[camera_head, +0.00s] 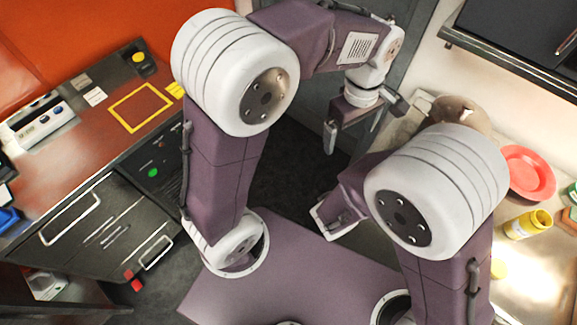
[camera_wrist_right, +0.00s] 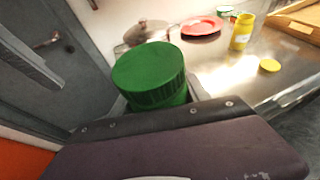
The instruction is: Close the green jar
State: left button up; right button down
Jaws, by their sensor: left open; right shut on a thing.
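A green ribbed round piece, which looks like the green lid (camera_wrist_right: 150,72), fills the middle of the right wrist view. My right gripper (camera_wrist_right: 158,102) is shut on it and holds it up, away from the counter. The head view does not show the lid or the right fingertips; my own arm hides them. A small green jar (camera_head: 573,191) stands at the right edge of the head view, partly cut off. It also shows at the back of the counter in the right wrist view (camera_wrist_right: 225,12). My left gripper (camera_head: 355,128) is open and empty, over the floor and far from the jar.
On the right counter (camera_wrist_right: 225,75) are a red plate (camera_head: 527,172), an upright yellow jar (camera_head: 527,225), a yellow lid (camera_head: 498,269) lying flat and a brownish pot (camera_head: 462,112). A wooden tray (camera_wrist_right: 297,24) is right of the yellow jar. A dark shelf (camera_head: 510,60) overhangs the back.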

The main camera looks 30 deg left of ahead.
pick_arm(q)
jog(key=s+a+f+m, duration=0.9)
jog(key=a+f+m, duration=0.1)
jog(key=a+m, duration=0.1)
jog(key=shift+s+a+f+t, duration=0.2)
jog(key=shift+s+f+t, duration=0.15)
jog(key=shift+t, duration=0.05)
pick_arm(e)
jog(key=shift+d, duration=0.1)
